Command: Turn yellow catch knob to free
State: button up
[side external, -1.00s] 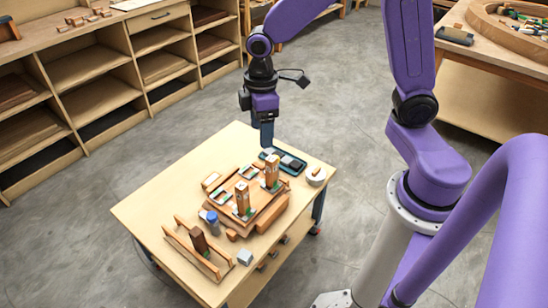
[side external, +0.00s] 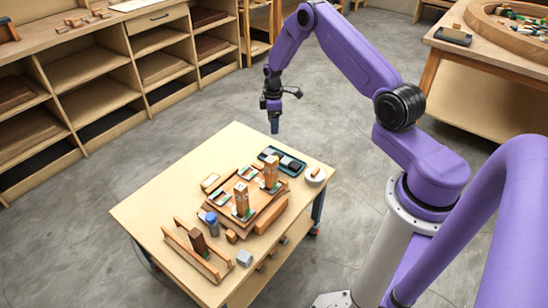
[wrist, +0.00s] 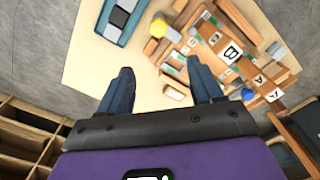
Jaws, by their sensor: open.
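A round yellow knob (wrist: 158,28) shows in the wrist view, beside the wooden fixture and near the blue tray. I cannot make out the knob or which way it is turned in the side view. The wooden fixture (side external: 262,213) carries two upright wooden blocks, marked A (wrist: 260,79) and B (wrist: 231,52). My gripper (wrist: 160,66) is open and empty, its two dark fingers apart, with the knob beyond the fingertips. In the side view my gripper (side external: 274,126) hangs above and near the table's back edge, clear of the fixture.
A blue tray (side external: 268,153) with dark and grey blocks lies near the back corner. A blue-capped jar (side external: 212,218), a grey block (side external: 244,258) and a wooden rack (side external: 180,243) stand toward the front. The table's left part is bare.

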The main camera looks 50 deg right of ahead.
jog(key=f, duration=1.7)
jog(key=shift+d+f, duration=0.2)
jog(key=shift+f, duration=0.15)
jog(key=c, duration=1.1)
